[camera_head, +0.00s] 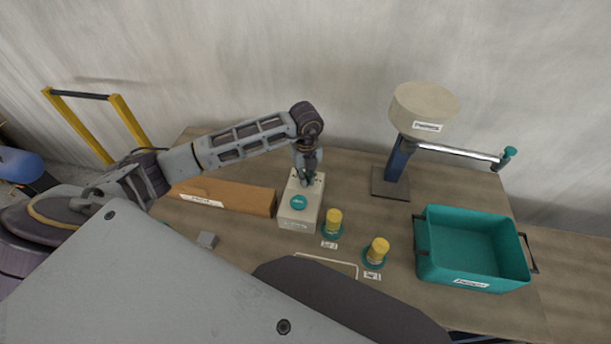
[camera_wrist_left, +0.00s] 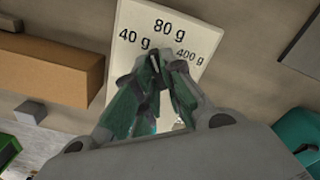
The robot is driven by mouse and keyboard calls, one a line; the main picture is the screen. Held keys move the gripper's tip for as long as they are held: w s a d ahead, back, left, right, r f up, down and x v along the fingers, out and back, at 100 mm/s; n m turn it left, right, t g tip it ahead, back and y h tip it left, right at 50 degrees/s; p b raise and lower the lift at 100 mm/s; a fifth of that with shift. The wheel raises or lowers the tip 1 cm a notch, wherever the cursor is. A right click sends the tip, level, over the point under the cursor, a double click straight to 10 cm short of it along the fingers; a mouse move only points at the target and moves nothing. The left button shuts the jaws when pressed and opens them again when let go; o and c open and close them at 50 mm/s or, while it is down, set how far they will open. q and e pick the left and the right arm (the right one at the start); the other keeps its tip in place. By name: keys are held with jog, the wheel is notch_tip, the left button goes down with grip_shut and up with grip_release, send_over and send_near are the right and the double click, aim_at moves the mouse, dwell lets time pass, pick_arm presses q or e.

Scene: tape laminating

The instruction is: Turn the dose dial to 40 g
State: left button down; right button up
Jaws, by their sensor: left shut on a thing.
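The white dispenser box (camera_head: 284,213) stands on the table, with a round teal button (camera_head: 298,202) on its top. In the left wrist view its pale panel (camera_wrist_left: 135,20) carries the marks 40 g on the left, 80 g at the top and 400 g on the right. My left gripper (camera_head: 307,181) comes down on the far part of the box. In the left wrist view its fingers (camera_wrist_left: 160,68) are closed together on the dose dial below the marks. The fingers hide most of the dial, so I cannot tell its setting. My right gripper is not in view.
A long brown box (camera_head: 230,197) lies left of the dispenser. Two yellow-capped jars (camera_head: 333,218) (camera_head: 378,250) stand to its right. A post with a beige round head (camera_head: 424,103) and side handle stands at the back right. A teal bin (camera_head: 430,262) is at the right.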

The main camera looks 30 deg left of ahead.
pick_arm(q)
jog(key=shift+w+r+n, duration=0.1)
jog(key=shift+n, duration=2)
jog(key=shift+n+p, duration=0.3)
jog(key=shift+n, duration=0.1)
jog(key=c, duration=1.5)
grip_release()
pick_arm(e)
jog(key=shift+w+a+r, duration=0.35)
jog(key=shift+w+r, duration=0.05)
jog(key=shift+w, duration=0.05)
